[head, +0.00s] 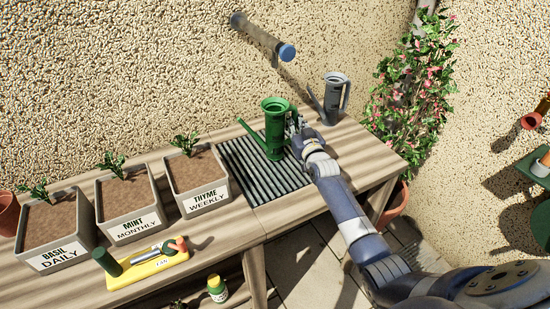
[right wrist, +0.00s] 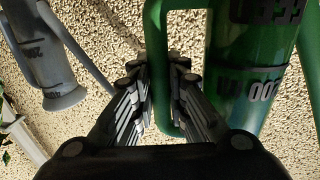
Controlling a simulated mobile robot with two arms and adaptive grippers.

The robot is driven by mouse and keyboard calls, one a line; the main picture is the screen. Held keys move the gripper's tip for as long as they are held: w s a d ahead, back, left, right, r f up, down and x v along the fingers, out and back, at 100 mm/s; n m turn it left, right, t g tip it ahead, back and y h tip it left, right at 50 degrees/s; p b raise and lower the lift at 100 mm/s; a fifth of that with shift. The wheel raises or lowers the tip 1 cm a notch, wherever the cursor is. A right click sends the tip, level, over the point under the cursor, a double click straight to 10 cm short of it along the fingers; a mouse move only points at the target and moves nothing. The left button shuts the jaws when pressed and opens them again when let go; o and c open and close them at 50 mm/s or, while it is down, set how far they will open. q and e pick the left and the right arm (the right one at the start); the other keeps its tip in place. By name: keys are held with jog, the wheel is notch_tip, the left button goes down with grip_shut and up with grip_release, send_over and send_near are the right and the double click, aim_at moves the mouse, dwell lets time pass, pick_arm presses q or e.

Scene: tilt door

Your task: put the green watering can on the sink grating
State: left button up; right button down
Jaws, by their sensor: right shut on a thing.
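The green watering can (head: 274,125) is upright over the dark sink grating (head: 240,165) in the head view. Its spout points left. I cannot tell whether its base touches the grating. My right gripper (head: 298,124) is at the can's right side. In the right wrist view, the gripper's fingers (right wrist: 160,90) are shut on the green can's handle, and the can's body (right wrist: 245,75) is just to the right. My left gripper is not in view.
A grey watering can (head: 333,98) stands behind and right of the grating. Planters labelled basil (head: 55,232), mint (head: 130,208) and thyme (head: 197,182) line the table's left. A yellow tool tray (head: 140,272) lies in front. A pipe (head: 262,38) juts from the wall above.

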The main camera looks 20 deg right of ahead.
jog(key=shift+f, duration=0.4)
dwell(0.3)
jog(key=c, duration=1.5)
grip_release()
jog(key=shift+s+a, duration=0.1)
jog(key=shift+s, duration=0.05)
jog(key=shift+s+a+p, duration=0.15)
jog(key=shift+s+p, duration=0.8)
jog(key=shift+s, duration=0.3)
jog(key=shift+s+a+p, duration=0.2)
jog(key=shift+s+p, duration=0.8)
jog(key=shift+s, duration=0.25)
jog(key=shift+s+a+p, duration=0.15)
jog(key=shift+s+p, duration=0.8)
jog(key=shift+s, duration=0.3)
jog(key=s, duration=0.4)
jog(key=s+a, duration=0.1)
jog(key=s, duration=0.7)
jog(key=shift+a, duration=0.3)
